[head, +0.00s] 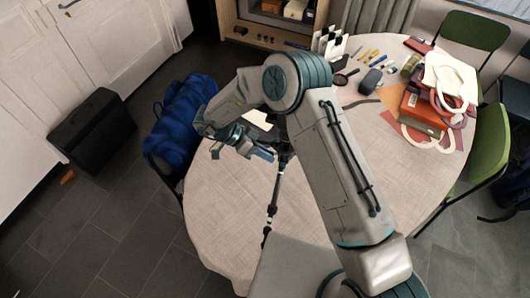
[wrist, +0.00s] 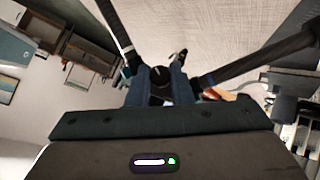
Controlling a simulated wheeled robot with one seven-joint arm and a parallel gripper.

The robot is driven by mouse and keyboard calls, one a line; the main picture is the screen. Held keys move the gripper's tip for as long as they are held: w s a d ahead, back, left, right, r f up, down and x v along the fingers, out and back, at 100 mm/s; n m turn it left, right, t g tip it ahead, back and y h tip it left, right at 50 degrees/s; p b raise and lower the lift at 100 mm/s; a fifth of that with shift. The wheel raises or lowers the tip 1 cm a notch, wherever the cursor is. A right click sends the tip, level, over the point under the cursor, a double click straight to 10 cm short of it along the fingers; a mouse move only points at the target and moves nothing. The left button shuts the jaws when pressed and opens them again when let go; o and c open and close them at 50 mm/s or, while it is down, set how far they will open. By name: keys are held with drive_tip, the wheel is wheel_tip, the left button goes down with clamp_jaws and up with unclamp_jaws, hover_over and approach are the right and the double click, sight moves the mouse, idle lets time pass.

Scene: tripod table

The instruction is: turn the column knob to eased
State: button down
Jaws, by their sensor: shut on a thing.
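The black tripod stands on the round table (head: 215,205), and one leg (head: 272,205) reaches toward the table's front edge. Its upper part is largely hidden behind my arm. My gripper (head: 264,152) comes in from the left against the tripod's column. In the wrist view, my gripper (wrist: 160,78) has its two blue fingers shut on a round black column knob (wrist: 160,85), one finger on each side. A small pale mark shows on the knob's face. Two tripod legs (wrist: 265,58) spread out to either side. I cannot read any eased marking.
A blue jacket or bag (head: 180,120) hangs on a chair at the table's left. A red box (head: 420,108), a white bag (head: 450,80) and several small items crowd the back right. The table's front left is clear.

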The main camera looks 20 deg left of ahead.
drive_tip(key=c, duration=1.3)
unclamp_jaws()
drive_tip(key=b+v, duration=0.4)
drive_tip(key=v, duration=1)
drive_tip(key=shift+f, duration=0.1)
